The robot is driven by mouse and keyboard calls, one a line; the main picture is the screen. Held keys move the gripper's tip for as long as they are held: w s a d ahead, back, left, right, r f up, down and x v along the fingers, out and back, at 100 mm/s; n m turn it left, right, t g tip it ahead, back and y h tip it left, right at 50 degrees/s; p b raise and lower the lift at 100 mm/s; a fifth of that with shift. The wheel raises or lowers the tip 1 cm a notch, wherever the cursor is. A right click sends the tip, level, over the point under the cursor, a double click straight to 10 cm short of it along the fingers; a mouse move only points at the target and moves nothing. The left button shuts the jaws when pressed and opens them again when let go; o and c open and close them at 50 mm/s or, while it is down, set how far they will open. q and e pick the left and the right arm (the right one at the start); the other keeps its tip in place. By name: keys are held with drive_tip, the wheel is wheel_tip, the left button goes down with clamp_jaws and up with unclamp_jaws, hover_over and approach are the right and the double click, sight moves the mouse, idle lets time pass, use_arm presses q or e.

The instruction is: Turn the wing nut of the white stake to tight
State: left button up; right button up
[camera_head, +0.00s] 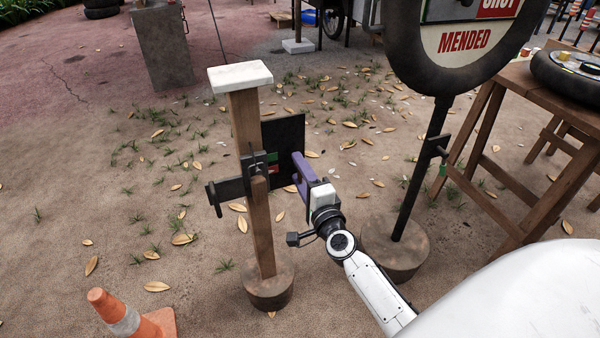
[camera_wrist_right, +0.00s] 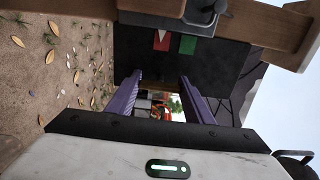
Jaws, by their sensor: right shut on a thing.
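The white stake (camera_head: 240,75) is a wooden post with a white cap, upright in a round base. A dark bracket (camera_head: 255,165) sits on its front, and a dark bar with a short upright crosspiece (camera_head: 213,198) sticks out to the left. A dark plate (camera_head: 285,140) with red and green marks (camera_wrist_right: 174,42) is on its right. My right gripper (camera_head: 303,170) is at the plate's right edge. In the right wrist view its purple fingers (camera_wrist_right: 160,80) stand apart across a dark part; I cannot tell whether this is the wing nut. My left gripper is not in view.
A black post with a round sign (camera_head: 465,40) stands right of my arm. A wooden table (camera_head: 530,90) with a tyre is at the far right. Leafy ground left of the stake is open.

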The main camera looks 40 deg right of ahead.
idle(0.4)
drive_tip(key=o, duration=1)
drive_tip(key=shift+o, duration=0.2)
drive_tip(key=v, duration=1)
drive_tip(key=shift+s, duration=0.2)
use_arm(q)
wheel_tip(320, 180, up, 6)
drive_tip(key=p, duration=0.8)
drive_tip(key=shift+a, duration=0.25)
use_arm(e)
drive_tip(key=s+a+f+n+g+y, duration=0.3)
drive_tip(key=s+a+f+n+g, duration=0.1)
drive_tip(key=s+a+n, duration=0.5)
drive_tip(key=s+a+f+n+g+y, duration=0.4)
drive_tip(key=s+a+n, duration=0.4)
drive_tip(key=n, duration=0.6)
drive_tip(key=shift+s+a+f+g, duration=0.4)
drive_tip(key=shift+s+f, duration=0.25)
drive_tip(key=shift+f, duration=0.15)
